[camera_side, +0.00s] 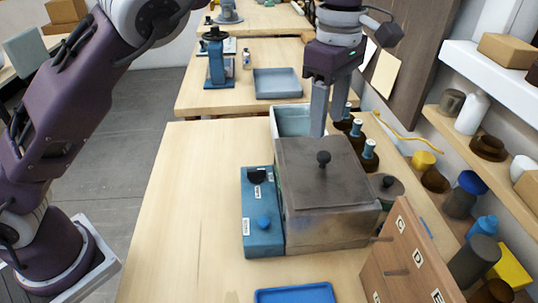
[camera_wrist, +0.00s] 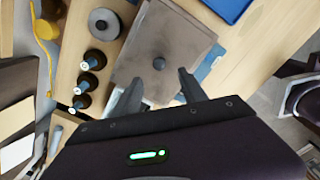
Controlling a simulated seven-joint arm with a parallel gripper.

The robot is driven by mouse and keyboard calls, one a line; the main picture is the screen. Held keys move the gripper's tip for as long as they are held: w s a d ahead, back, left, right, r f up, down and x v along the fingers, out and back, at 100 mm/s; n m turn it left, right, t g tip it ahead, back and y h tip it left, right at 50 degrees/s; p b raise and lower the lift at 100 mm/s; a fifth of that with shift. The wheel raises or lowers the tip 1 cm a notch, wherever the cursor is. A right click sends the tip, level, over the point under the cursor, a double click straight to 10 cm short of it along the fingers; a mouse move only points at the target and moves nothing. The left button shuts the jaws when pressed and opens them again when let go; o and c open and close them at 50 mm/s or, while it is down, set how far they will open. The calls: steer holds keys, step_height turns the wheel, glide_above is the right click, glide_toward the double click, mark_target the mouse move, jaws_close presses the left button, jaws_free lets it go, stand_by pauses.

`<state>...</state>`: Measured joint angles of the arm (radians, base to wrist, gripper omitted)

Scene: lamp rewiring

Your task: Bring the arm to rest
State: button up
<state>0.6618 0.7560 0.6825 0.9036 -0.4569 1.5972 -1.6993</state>
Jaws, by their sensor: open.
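My gripper (camera_side: 330,108) is above the far side of a metal box (camera_side: 325,220) with a dark knob on its lid. In the wrist view my gripper (camera_wrist: 160,97) has its two fingers spread apart with nothing between them. The box lid (camera_wrist: 180,38) lies beyond the fingertips there, with its round knob between and past them. In the side view the fingers overlap the back of the lid, and I cannot tell their exact height above it.
A blue control unit (camera_side: 260,238) stands against the box's left side. A pale open bin (camera_side: 292,122) is behind it. Several dark bottle-like pieces (camera_side: 368,158) stand to the right. A lettered wooden board (camera_side: 405,262) is at the front right. The table's left part (camera_side: 190,210) is clear.

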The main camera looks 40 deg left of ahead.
steer(key=s+a+r+m+t+h, duration=0.25)
steer(key=s+a+r+m, duration=0.6)
steer(key=s+a, duration=0.55)
steer(key=s+a+f+m+t+y, duration=0.1)
steer(key=s+a+f+m, duration=0.1)
steer(key=s, duration=0.5)
steer(key=s+a+f+m+t+y, duration=0.1)
steer(key=s+a+f+m+t, duration=0.1)
steer(key=s+f+m, duration=0.3)
steer(key=s+m, duration=0.2)
steer(key=s, duration=0.1)
steer(key=shift+a+f+y, duration=0.15)
steer(key=shift+a+y, duration=0.2)
steer(key=shift+c, duration=0.2)
